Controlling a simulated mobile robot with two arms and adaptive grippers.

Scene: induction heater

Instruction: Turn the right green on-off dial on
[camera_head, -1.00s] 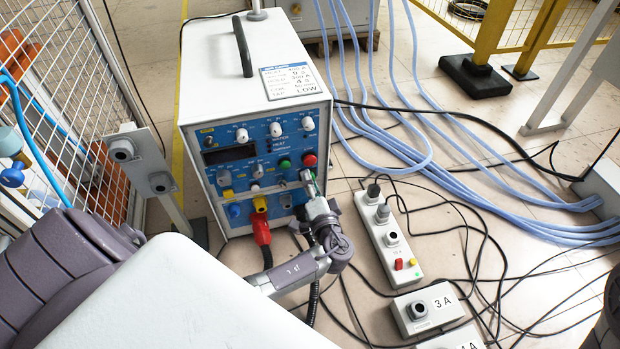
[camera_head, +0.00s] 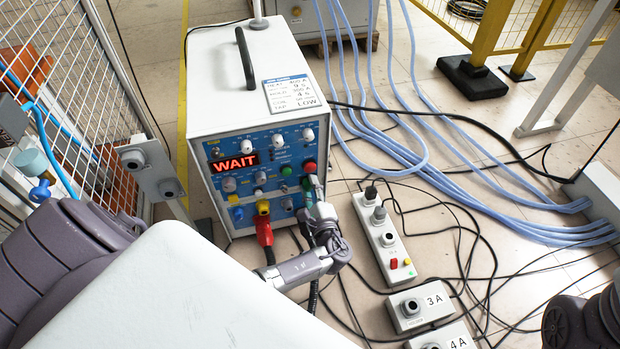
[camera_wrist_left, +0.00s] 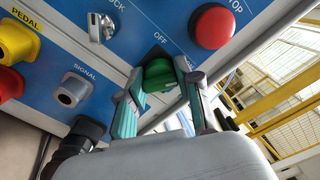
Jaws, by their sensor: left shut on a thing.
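The heater's blue front panel (camera_head: 222,186) faces me in the head view, with a display (camera_head: 234,163) lit red and reading WAIT. The right green on-off dial (camera_wrist_left: 160,74) is at the middle of the left wrist view, beside the OFF label and below left of the red stop button (camera_wrist_left: 213,26). My left gripper (camera_wrist_left: 161,82) has a finger on each side of the dial and is shut on it. In the head view my left gripper (camera_head: 316,184) reaches the panel's lower right and mostly hides this dial. My right gripper is not in view.
Red (camera_head: 264,232) and yellow plugs sit low on the panel beside my left arm. A power strip (camera_head: 391,255) and boxes marked 3 A (camera_head: 409,311) and 4 A lie on the floor at right among black cables. A mesh fence (camera_head: 75,95) stands at left.

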